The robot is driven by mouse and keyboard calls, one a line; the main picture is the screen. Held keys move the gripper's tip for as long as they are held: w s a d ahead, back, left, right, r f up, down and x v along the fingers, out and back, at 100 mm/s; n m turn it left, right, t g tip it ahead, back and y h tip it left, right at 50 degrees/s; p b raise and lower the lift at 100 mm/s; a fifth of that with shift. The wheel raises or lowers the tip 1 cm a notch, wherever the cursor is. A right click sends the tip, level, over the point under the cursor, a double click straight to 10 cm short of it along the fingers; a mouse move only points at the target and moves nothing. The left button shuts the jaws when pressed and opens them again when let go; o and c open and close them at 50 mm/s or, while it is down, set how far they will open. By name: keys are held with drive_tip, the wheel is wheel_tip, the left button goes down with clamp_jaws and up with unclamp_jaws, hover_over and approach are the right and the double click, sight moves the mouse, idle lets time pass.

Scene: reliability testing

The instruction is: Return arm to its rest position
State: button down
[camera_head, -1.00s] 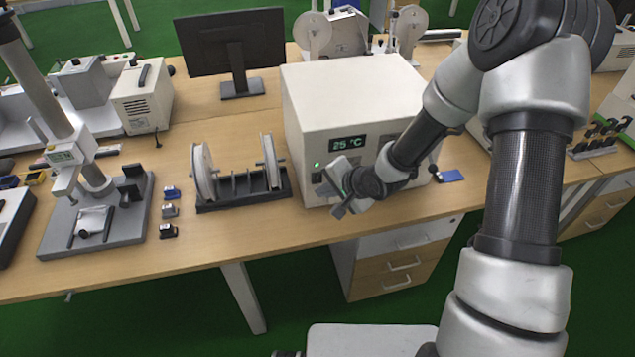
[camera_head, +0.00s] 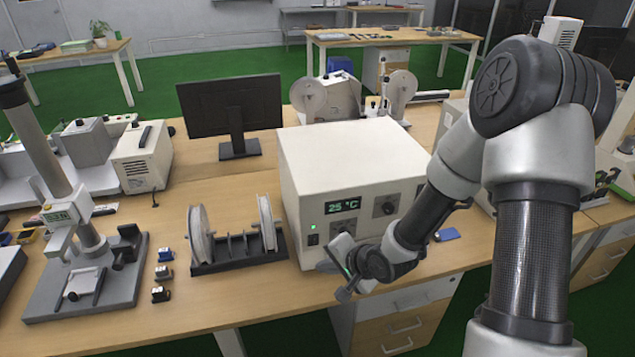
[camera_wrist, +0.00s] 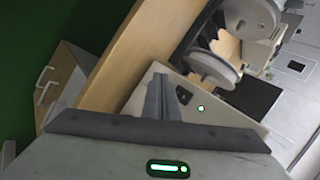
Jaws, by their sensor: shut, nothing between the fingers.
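The white box (camera_head: 350,160) reads 25 °C and has a green light and knobs. It also shows behind the fingers in the wrist view (camera_wrist: 205,95).
A reel holder (camera_head: 235,245) and small blocks (camera_head: 162,273) stand left of the box. A test stand (camera_head: 90,270) is further left, and a monitor (camera_head: 230,105) is behind. Drawers (camera_head: 400,320) sit under the bench (camera_head: 270,300). A blue item (camera_head: 446,234) lies right of the box.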

drive_tip(key=s+d+r+n+h+p, duration=0.1)
drive_tip(key=s+d+r+n+h, duration=0.15)
drive_tip(key=d+r, duration=0.55)
drive_tip(key=s+d+r+n+h+p, duration=0.15)
drive_tip(key=d+r+h, duration=0.3)
drive_tip(key=r, duration=0.75)
drive_tip(key=s+r+n+y+p, duration=0.1)
drive_tip(key=s+r+n, duration=0.3)
drive_tip(key=s+r, duration=1.1)
drive_tip(key=shift+s+d+g+p, duration=0.4)
drive_tip(key=shift+s+p, duration=0.45)
drive_tip(key=shift+s, duration=0.3)
drive_tip(key=shift+a+r, duration=0.1)
